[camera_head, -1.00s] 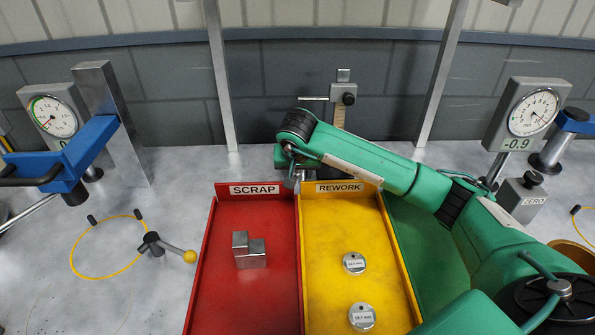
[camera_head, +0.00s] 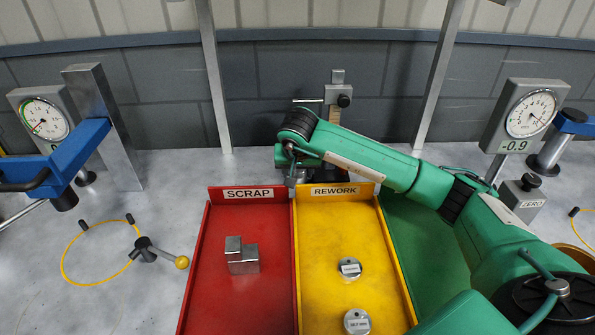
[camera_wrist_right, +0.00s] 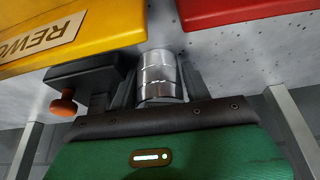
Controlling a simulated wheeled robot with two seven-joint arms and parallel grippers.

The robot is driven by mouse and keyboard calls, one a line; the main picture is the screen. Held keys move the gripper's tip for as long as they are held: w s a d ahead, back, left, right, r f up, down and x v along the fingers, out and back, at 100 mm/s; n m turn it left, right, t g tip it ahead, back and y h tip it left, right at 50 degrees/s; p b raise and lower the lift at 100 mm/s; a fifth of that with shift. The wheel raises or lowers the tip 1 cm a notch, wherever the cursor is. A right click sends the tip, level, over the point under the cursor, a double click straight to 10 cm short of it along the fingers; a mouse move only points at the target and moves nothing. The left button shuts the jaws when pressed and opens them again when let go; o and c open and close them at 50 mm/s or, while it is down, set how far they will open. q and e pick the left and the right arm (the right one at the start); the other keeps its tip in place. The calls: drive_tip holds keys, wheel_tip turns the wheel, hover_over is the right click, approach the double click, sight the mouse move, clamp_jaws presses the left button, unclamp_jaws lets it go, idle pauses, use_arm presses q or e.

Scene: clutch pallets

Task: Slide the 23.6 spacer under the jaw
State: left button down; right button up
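My right gripper (camera_wrist_right: 160,85) points down at the back of the table, just behind the boundary of the scrap and rework trays. In the right wrist view a stacked silver cylinder (camera_wrist_right: 161,72) with several bands stands between its fingers. I cannot tell whether the fingers press on it, and no size label is readable there. In the head view my right wrist hides the fingertips. A metal upright with a black knob (camera_head: 344,101) and a brown scale stands behind my wrist; its lower part, where a jaw may be, is hidden. My left gripper is not in view.
The red scrap tray (camera_head: 208,270) holds a stepped steel block (camera_head: 241,255). The yellow rework tray (camera_head: 318,225) holds two labelled round spacers (camera_head: 348,267) (camera_head: 357,321). Dial gauges (camera_head: 44,120) (camera_head: 531,113) stand on both sides. In the wrist view a dark block with an orange knob (camera_wrist_right: 64,105) sits beside the gripper.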

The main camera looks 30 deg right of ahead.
drive_tip(key=shift+o, duration=1.3)
drive_tip(key=shift+w, duration=0.1)
drive_tip(key=shift+d, duration=0.15)
drive_tip(key=shift+r, duration=0.4)
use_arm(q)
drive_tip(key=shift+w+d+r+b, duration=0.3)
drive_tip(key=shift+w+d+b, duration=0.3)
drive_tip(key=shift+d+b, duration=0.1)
use_arm(e)
drive_tip(key=v, duration=1.3)
drive_tip(key=shift+a, duration=0.4)
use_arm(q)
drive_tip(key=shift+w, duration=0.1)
